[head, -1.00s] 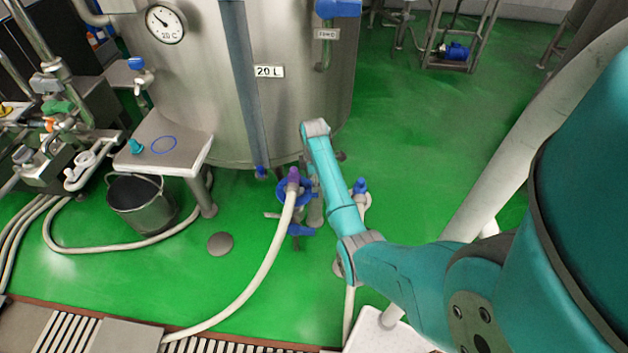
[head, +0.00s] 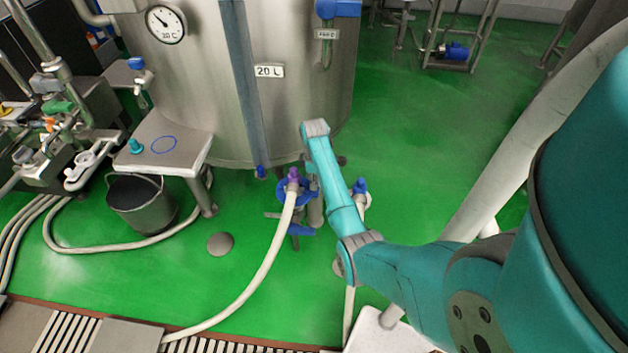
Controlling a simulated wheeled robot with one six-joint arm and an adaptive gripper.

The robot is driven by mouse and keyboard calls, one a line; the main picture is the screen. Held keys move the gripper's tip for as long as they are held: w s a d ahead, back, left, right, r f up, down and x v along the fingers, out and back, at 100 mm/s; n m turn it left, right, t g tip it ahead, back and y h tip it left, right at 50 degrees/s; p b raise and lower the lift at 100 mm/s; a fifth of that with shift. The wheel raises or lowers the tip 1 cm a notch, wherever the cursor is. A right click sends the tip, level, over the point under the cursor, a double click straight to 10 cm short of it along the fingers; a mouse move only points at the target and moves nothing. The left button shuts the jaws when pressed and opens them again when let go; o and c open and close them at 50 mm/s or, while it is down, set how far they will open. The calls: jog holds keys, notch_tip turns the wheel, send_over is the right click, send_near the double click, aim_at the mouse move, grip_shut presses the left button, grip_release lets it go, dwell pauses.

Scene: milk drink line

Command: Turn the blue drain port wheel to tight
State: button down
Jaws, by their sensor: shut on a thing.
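The blue drain port wheel (head: 281,191) is low at the front of the steel tank (head: 205,80), in the middle of the head view. A purple fitting (head: 293,175) with a pale hose stands in front of it and covers part of it. My gripper (head: 313,192) is at the wheel's right side, shut on it, with its fingers mostly hidden behind my teal arm link and the wheel. The wheel's markings are too small to read.
A blue lever (head: 300,230) sits just below the wheel. The pale hose (head: 255,285) curves down to the floor grate. A blue-topped valve (head: 360,187) stands right of my forearm. A small steel table (head: 185,160) and a bucket (head: 140,205) are left. Green floor is open at right.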

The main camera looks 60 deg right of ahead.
jog(key=m, duration=0.5)
jog(key=shift+m, duration=0.3)
jog(key=m, duration=0.5)
jog(key=shift+a, duration=0.1)
jog(key=m, duration=0.5)
jog(key=shift+m, duration=0.4)
jog(key=m, duration=0.4)
jog(key=shift+m, duration=0.6)
jog(key=shift+w, duration=0.1)
jog(key=c, duration=0.8)
grip_release()
